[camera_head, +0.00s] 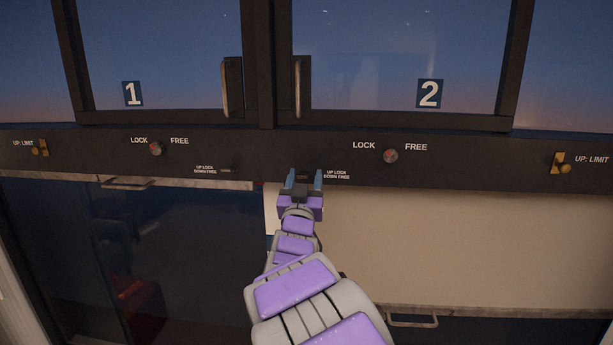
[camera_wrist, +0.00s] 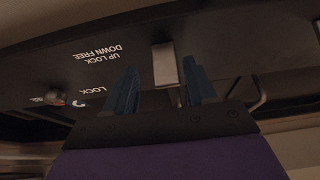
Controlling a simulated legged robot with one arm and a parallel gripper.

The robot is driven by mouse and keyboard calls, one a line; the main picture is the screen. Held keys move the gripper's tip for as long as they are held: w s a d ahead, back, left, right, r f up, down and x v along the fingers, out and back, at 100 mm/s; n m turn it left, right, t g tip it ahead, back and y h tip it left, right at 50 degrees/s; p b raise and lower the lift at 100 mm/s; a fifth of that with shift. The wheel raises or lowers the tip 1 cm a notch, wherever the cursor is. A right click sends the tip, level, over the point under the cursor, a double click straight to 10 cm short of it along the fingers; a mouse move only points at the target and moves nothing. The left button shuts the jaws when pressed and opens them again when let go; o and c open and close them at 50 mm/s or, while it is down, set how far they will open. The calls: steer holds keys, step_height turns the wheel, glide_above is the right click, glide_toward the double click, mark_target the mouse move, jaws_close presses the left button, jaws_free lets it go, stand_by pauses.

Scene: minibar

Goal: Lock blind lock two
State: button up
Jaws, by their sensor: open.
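Blind lock two is a small pale metal lever (camera_wrist: 164,65) beside the "UP LOCK DOWN FREE" label (camera_head: 337,174) on the dark panel. In the wrist view it stands between the two blue fingers of my gripper (camera_wrist: 161,84), with gaps on both sides. In the head view my gripper (camera_head: 304,179) is at the panel just left of that label, open, and mostly covers the lever. Whether the lever is up or down I cannot tell. The beige blind two (camera_head: 480,250) hangs below the panel.
A round LOCK/FREE knob (camera_head: 390,156) sits right of my gripper, and another (camera_head: 156,148) sits left. A brass UP: LIMIT switch (camera_head: 562,163) is at far right. Window handles (camera_head: 298,85) are above. A metal pull (camera_head: 412,322) hangs under blind two.

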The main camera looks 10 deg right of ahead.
steer(key=shift+w+a+f, duration=0.1)
steer(key=shift+w+a, duration=0.55)
steer(key=shift+w, duration=0.05)
steer(key=shift+a, duration=0.15)
steer(key=shift+s+d, duration=0.2)
steer(key=shift+d, duration=0.2)
steer(key=shift+c, duration=0.2)
steer(key=shift+d, duration=0.45)
steer(key=c, duration=0.3)
steer(key=shift+a, duration=0.3)
steer(key=c, duration=0.5)
steer(key=shift+c, duration=0.6)
steer(key=shift+r+g+p, duration=0.6)
steer(key=shift+r+p, duration=0.1)
steer(key=shift+p, duration=0.55)
steer(key=g+p, duration=0.1)
steer(key=p, duration=0.1)
steer(key=g+y+p, duration=0.1)
steer(key=p, duration=0.1)
steer(key=shift+w+r, duration=0.1)
steer(key=shift+r, duration=0.3)
steer(key=shift+w+g+p, duration=0.1)
steer(key=shift+g+p, duration=0.3)
steer(key=shift+p, duration=0.55)
jaws_close()
